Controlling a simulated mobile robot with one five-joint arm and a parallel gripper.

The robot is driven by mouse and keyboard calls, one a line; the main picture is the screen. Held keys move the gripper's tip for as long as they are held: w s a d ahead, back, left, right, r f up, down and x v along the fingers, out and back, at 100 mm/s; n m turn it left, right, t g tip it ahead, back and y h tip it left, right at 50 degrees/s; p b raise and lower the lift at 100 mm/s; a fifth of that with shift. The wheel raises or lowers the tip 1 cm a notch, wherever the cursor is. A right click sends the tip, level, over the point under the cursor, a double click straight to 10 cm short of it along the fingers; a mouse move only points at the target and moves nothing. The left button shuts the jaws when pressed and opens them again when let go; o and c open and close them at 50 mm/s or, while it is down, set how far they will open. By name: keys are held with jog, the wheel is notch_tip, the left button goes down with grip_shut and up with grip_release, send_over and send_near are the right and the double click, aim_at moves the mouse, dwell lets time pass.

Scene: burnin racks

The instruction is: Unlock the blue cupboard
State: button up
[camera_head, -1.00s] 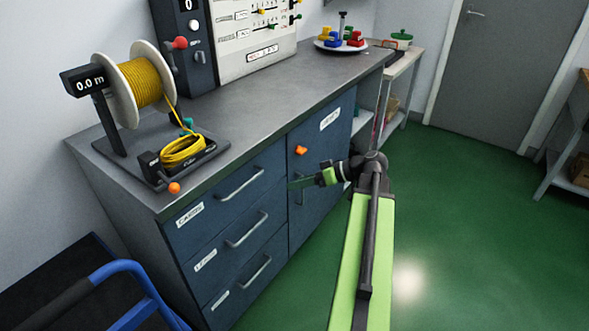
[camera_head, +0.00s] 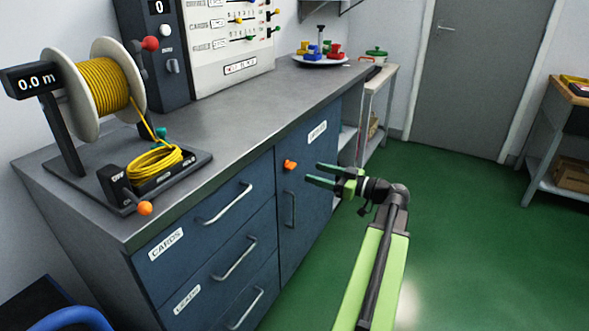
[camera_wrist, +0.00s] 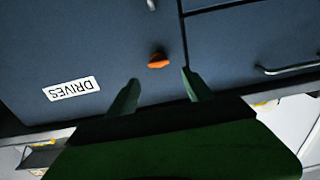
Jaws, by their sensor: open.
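The blue cupboard door (camera_head: 312,185) is the right part of the blue unit under the grey worktop. It is closed, with a vertical bar handle (camera_head: 291,209). An orange knob (camera_head: 290,165) sits near its upper left edge; it also shows in the wrist view (camera_wrist: 158,61), just beyond the fingertips. A white label reads DRIVES in the wrist view (camera_wrist: 72,89), upside down. My gripper (camera_head: 312,174) is open and empty in front of the door, to the right of the knob and apart from it. In the wrist view the two green fingers (camera_wrist: 160,78) stand on either side below the knob.
Drawers (camera_head: 215,255) with bar handles lie left of the door. The worktop (camera_head: 225,125) carries a yellow cable reel (camera_head: 100,88), a cable coil with an orange-knobbed lever, a control panel and a plate of coloured pieces. Green floor (camera_head: 450,220) is clear at right.

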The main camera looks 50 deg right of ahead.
aim_at(294, 166)
jog(key=x, duration=0.8)
jog(key=shift+w, duration=0.1)
